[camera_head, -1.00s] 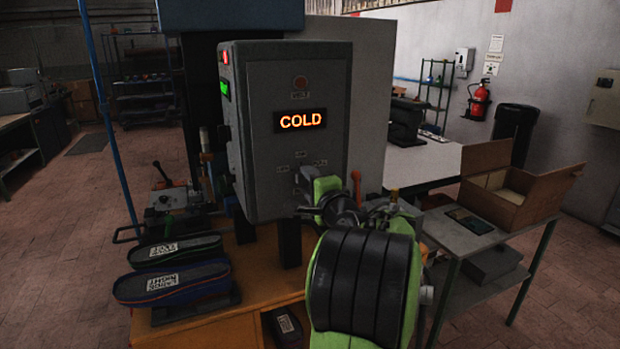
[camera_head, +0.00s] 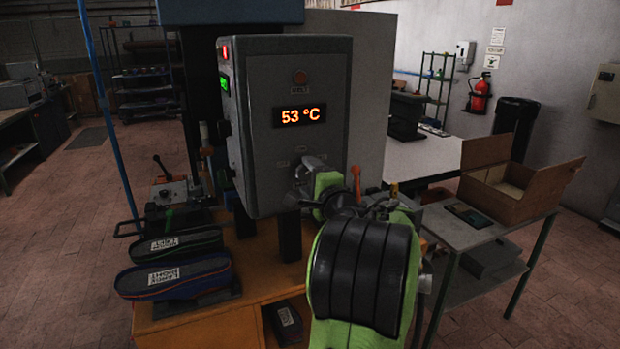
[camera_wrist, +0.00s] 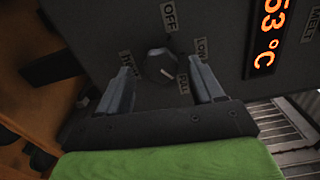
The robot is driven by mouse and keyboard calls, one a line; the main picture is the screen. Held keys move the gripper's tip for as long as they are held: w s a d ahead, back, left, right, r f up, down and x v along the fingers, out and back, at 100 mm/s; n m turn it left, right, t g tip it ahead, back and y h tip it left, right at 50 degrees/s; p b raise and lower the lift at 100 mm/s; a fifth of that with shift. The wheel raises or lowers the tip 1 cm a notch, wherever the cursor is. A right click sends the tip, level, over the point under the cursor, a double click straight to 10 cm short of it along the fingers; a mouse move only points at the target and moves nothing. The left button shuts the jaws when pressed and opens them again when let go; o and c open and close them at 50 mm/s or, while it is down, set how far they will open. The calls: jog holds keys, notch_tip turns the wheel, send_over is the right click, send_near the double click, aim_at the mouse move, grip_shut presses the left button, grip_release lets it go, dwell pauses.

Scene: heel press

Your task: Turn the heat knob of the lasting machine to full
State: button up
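The heat knob (camera_wrist: 160,65) is a small dark round knob on the grey front of the lasting machine (camera_head: 250,170). In the wrist view the labels OFF, LOW and FULL stand around it, and its pale mark points to the lower right, by the FULL label (camera_wrist: 183,84). The display (camera_head: 300,116) reads 53 °C. My gripper (camera_wrist: 164,82) is open, with one finger on each side of the knob and a visible gap on both sides. In the head view my gripper (camera_head: 306,175) is at the panel's lower part and hides the knob.
A red-orange lever (camera_head: 356,180) stands just right of my gripper. A grey side table (camera_head: 480,228) with an open cardboard box (camera_head: 510,185) is at the right.

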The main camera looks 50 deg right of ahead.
jog(key=b+v, duration=0.2)
jog(key=v, duration=1.3)
jog(key=shift+s+a+b, duration=0.2)
jog(key=shift+s+b, duration=0.15)
jog(key=w+a+f+n+g+y+p, duration=0.1)
jog(key=w+a+f+n+g+y, duration=0.15)
jog(key=a+n, duration=0.4)
jog(key=w+a+f+n+g+y+p, duration=0.1)
jog(key=w+a+f+n+y, duration=0.2)
jog(key=a, duration=0.6)
jog(key=w+a+f+n+g+y+p, duration=0.1)
jog(key=w+a+n+y, duration=0.25)
jog(key=a+n, duration=0.35)
jog(key=s+a+f+n+g+p, duration=0.1)
jog(key=s+a+f+n+g, duration=0.3)
jog(key=s+a+n, duration=0.4)
jog(key=s+a+g, duration=0.1)
jog(key=s, duration=0.2)
jog(key=shift+s+f+p, duration=0.35)
jog(key=shift+p, duration=0.05)
